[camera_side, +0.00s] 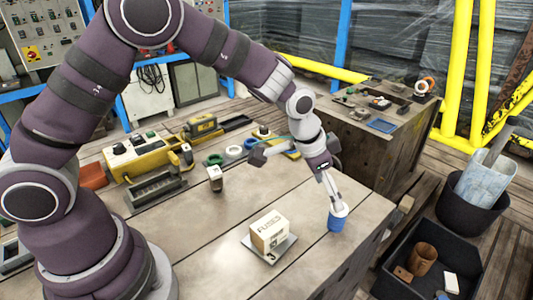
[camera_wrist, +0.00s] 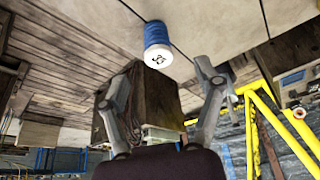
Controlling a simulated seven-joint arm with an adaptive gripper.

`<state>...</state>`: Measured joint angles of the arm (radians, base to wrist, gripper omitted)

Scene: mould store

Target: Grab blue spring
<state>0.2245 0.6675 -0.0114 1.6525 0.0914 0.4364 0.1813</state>
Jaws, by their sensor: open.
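The blue spring (camera_side: 337,224) appears as a short blue cylinder with a pale top, standing near the right edge of the wooden workbench. In the wrist view the blue spring (camera_wrist: 157,36) shows a white end face with dark marks, lying beyond the fingertips and between their lines. My gripper (camera_side: 333,200) points down just over it in the side view; whether the fingers touch it I cannot tell. In the wrist view my gripper (camera_wrist: 162,82) has its two fingers spread apart with nothing between them.
A white fuses box (camera_side: 268,230) sits on a grey plate (camera_side: 270,250) left of the spring. A small jar (camera_side: 215,178) and a yellow tool (camera_side: 145,160) stand further back. A dark crate (camera_side: 425,262) is on the floor beyond the bench edge. The bench front is clear.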

